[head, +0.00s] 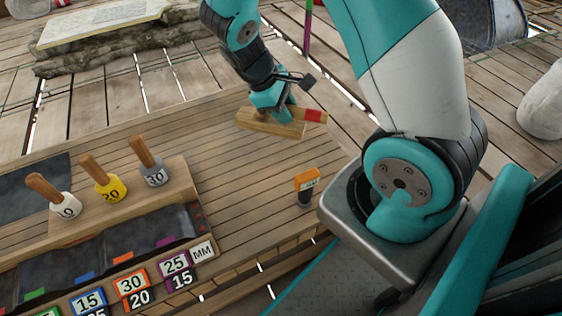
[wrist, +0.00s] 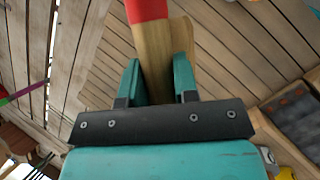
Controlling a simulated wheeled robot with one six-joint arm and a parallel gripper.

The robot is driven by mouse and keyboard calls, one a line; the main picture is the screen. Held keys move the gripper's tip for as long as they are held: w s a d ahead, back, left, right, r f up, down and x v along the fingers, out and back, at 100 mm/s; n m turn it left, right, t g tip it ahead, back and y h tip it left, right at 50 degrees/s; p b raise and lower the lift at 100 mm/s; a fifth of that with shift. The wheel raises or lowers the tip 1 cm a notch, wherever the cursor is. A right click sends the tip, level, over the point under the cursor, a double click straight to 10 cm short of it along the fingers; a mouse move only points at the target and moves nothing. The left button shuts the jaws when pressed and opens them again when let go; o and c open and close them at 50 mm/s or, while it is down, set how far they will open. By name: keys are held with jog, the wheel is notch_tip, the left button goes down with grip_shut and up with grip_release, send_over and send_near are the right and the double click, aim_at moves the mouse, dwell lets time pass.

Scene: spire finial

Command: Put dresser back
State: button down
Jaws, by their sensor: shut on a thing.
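The dresser, a pale wooden tool with a red end, shows in the head view (head: 262,122) at the far side of the bench, its red part to the right. My gripper (head: 285,118) comes down on it from above and is shut on it. In the wrist view the dresser (wrist: 152,50) runs between the two teal fingers (wrist: 157,85), with its red part at the top edge. My fingers hide part of it. I cannot tell whether the dresser touches the bench top.
The slatted bench (head: 235,190) has clear room in its middle. A wooden rack (head: 130,205) holds three wood-handled tools with numbered heads at the left. Number tags (head: 132,282) line the near edge. An orange-topped tool (head: 306,182) stands at the right.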

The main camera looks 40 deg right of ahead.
notch_tip(320, 180, down, 16)
jog(key=b, duration=0.5)
jog(key=shift+r, duration=0.3)
jog(key=c, duration=0.9)
grip_release()
